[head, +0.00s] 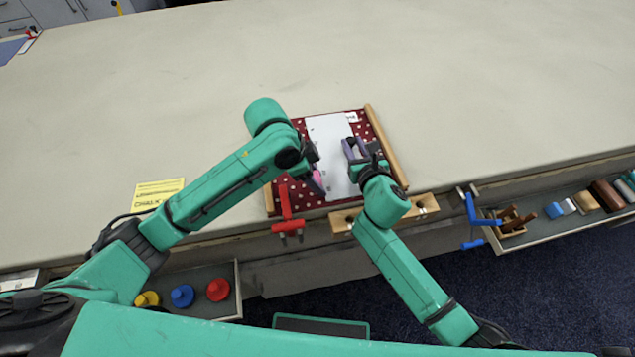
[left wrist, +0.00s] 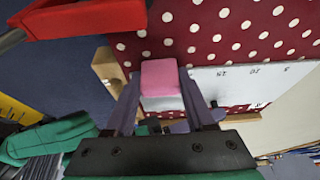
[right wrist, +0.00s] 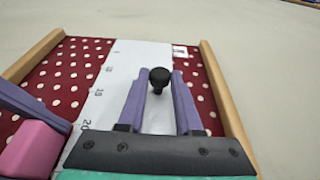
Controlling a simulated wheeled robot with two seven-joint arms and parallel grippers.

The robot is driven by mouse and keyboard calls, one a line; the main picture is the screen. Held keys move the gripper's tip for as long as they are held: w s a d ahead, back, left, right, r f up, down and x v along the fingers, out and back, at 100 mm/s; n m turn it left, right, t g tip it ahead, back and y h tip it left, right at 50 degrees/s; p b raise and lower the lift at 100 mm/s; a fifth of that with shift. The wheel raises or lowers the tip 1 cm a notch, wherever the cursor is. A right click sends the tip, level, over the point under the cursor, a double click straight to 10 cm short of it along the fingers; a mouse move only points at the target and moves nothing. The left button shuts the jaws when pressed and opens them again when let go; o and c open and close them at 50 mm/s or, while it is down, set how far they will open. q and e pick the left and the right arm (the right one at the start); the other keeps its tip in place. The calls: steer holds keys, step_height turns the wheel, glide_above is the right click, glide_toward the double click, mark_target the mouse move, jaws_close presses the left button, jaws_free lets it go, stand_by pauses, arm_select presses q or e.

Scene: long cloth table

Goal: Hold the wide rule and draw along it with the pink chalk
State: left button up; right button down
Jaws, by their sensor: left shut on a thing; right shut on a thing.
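The white wide rule (head: 326,130) lies on a dark red cloth with white dots (head: 357,124), its number marks showing in the right wrist view (right wrist: 105,92). My right gripper (head: 351,146) is shut on the rule's black knob (right wrist: 159,78), which stands up between the fingertips. My left gripper (head: 317,184) is shut on the pink chalk (head: 318,176), a block beside the rule's left edge near the cloth's front. The chalk shows large in the left wrist view (left wrist: 160,78). I cannot tell whether it touches the cloth.
Wooden bars (head: 386,148) flank the cloth. A red clamp (head: 287,210) grips the front edge at left; a blue clamp (head: 472,218) is at right. A yellow card (head: 158,193) lies left. Open drawers (head: 215,306) hang below the edge. The table behind is clear.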

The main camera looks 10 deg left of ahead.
mark_target(309, 137)
arm_select(q)
steer(key=shift+w+a+f, duration=0.1)
steer(key=shift+w+a, duration=0.1)
steer(key=shift+w, duration=0.45)
steer(key=shift+w+a+r, duration=0.1)
steer(key=shift+w+a, duration=0.15)
steer(key=shift+w, duration=0.4)
steer(key=shift+w+a+f, duration=0.1)
steer(key=shift+w+a, duration=0.1)
steer(key=shift+w, duration=0.45)
steer(key=shift+w+a, duration=0.6)
steer(key=shift+w, duration=1.35)
steer(key=shift+w+a, duration=0.65)
steer(key=shift+w, duration=1.25)
steer(key=shift+w+a, duration=0.6)
steer(key=shift+w, duration=1.35)
steer(key=shift+s+d, duration=0.2)
steer(key=shift+s, duration=0.45)
steer(key=shift+s+d, duration=0.75)
steer(key=shift+s, duration=1.65)
steer(key=shift+s+d, duration=0.8)
steer(key=shift+s, duration=1.6)
steer(key=shift+s+d, duration=0.75)
steer(key=shift+s, duration=1.65)
